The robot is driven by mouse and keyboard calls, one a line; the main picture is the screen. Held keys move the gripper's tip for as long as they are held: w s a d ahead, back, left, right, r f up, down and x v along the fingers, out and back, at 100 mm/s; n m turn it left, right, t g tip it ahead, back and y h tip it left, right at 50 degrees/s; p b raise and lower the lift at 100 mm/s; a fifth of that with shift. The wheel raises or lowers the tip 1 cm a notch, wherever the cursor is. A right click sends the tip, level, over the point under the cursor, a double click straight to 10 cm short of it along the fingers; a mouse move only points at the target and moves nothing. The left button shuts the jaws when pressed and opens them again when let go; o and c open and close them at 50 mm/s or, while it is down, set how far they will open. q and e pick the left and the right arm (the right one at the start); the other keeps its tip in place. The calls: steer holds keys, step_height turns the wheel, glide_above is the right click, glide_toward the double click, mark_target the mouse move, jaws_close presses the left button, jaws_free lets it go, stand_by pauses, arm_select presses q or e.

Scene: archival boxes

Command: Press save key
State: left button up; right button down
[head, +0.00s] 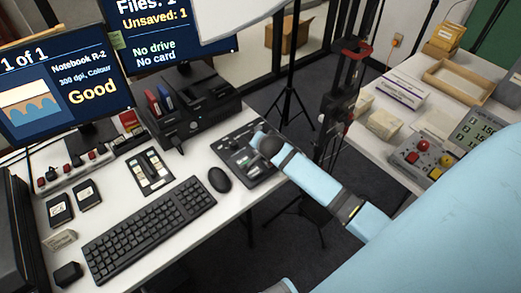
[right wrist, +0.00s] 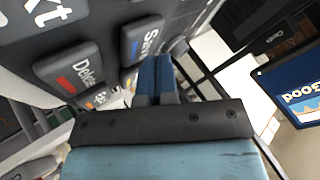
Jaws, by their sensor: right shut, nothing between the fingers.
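The Save key (right wrist: 142,38) is a dark key with white lettering on the key panel, seen in the right wrist view. A Delete key (right wrist: 70,68) with a red mark sits beside it. In the head view the key panel (head: 236,146) lies at the right end of the white desk, partly hidden by my right arm. My right gripper (right wrist: 156,62) is shut and empty. Its blue fingertips are at the edge of the Save key; I cannot tell whether they touch it. It also shows in the head view (head: 256,138), over the panel. My left gripper is not in view.
A mouse (head: 219,179) and a keyboard (head: 150,228) lie left of the panel. A black drive dock (head: 195,105) stands behind it. A monitor (head: 165,30) reads "Unsaved: 1". Past a gap, a second table (head: 455,110) holds boxes and a button panel.

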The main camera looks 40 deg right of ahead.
steer(key=shift+f, duration=0.45)
stand_by(0.5)
steer(key=shift+r, duration=0.1)
steer(key=shift+r+p, duration=0.75)
steer(key=shift+p, duration=0.1)
step_height(320, 180, up, 5)
steer(key=p, duration=0.5)
steer(key=shift+r, duration=0.1)
stand_by(0.5)
